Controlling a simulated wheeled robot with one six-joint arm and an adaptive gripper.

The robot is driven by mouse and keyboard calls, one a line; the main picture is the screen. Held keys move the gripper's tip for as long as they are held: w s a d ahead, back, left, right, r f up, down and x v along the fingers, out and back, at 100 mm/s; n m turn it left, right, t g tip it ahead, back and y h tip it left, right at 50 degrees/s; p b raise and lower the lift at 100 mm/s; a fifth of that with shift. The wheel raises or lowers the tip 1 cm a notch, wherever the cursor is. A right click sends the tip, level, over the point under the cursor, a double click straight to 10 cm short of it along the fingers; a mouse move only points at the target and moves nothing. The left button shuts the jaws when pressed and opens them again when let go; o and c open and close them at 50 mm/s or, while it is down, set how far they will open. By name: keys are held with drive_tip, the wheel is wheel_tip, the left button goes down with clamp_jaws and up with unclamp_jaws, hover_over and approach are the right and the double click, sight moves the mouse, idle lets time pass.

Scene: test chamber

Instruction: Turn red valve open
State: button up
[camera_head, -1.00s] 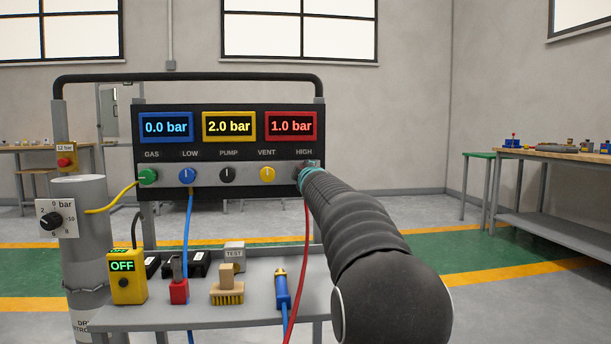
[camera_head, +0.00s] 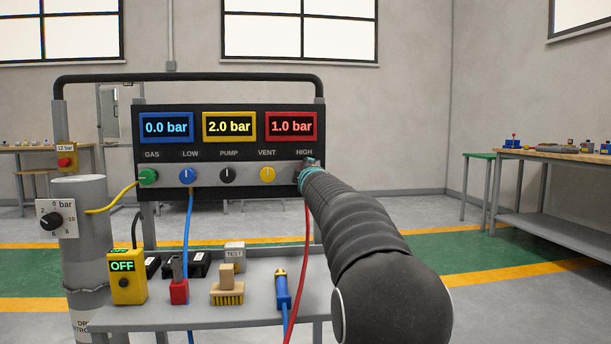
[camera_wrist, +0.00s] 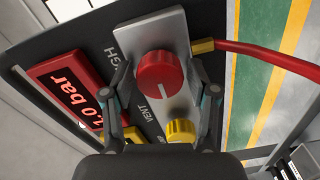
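The red valve (camera_wrist: 160,72) is a round red knob on a grey plate, seen in the wrist view. A white mark on its face runs toward the bottom of the picture. My gripper (camera_wrist: 159,64) is open, with one finger on each side of the knob; narrow gaps seem to show, and contact is unclear. In the head view my gripper (camera_head: 310,172) is at the panel's right end below the HIGH label, and my arm hides the red knob. The red display (camera_head: 291,126) reads 1.0 bar.
The yellow VENT knob (camera_wrist: 180,130) sits close to my right finger. A red hose (camera_wrist: 265,54) leaves a brass fitting beside the red knob. The shelf (camera_head: 205,314) below holds a yellow OFF box (camera_head: 127,280), a brush (camera_head: 227,290) and a blue tool (camera_head: 282,290).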

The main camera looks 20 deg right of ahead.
drive_tip(key=shift+s, duration=0.1)
idle(0.3)
drive_tip(key=v, duration=1.1)
drive_tip(key=shift+s, duration=0.35)
drive_tip(key=shift+a, duration=0.15)
drive_tip(key=s+a+f+m+g, duration=0.1)
drive_tip(key=s+f+m+g, duration=0.1)
drive_tip(key=f, duration=0.4)
drive_tip(key=s+a+f+m+g+y, duration=0.1)
drive_tip(key=s+f+m+g, duration=0.2)
drive_tip(key=f, duration=0.4)
drive_tip(key=s+a+f+m+g, duration=0.1)
drive_tip(key=s+f+m+g, duration=0.2)
drive_tip(key=s+f, duration=0.3)
drive_tip(key=shift+f+m+p, duration=0.2)
drive_tip(key=shift+m+p, duration=0.15)
drive_tip(key=shift+m, duration=0.45)
drive_tip(key=s+a+f+g+y+p, duration=0.1)
drive_tip(key=s+a+f, duration=0.1)
drive_tip(key=s+a, duration=0.3)
drive_tip(key=s+a+f+m+g+y+p, duration=0.1)
drive_tip(key=s+a, duration=0.4)
drive_tip(key=s, duration=0.8)
drive_tip(key=s+a+f+m+g+y+p, duration=0.1)
drive_tip(key=s+a+f+y+p, duration=0.1)
drive_tip(key=s+a, duration=0.4)
drive_tip(key=shift+s+f+g, duration=0.4)
drive_tip(key=shift+s+f, duration=0.45)
drive_tip(key=shift+s, duration=0.8)
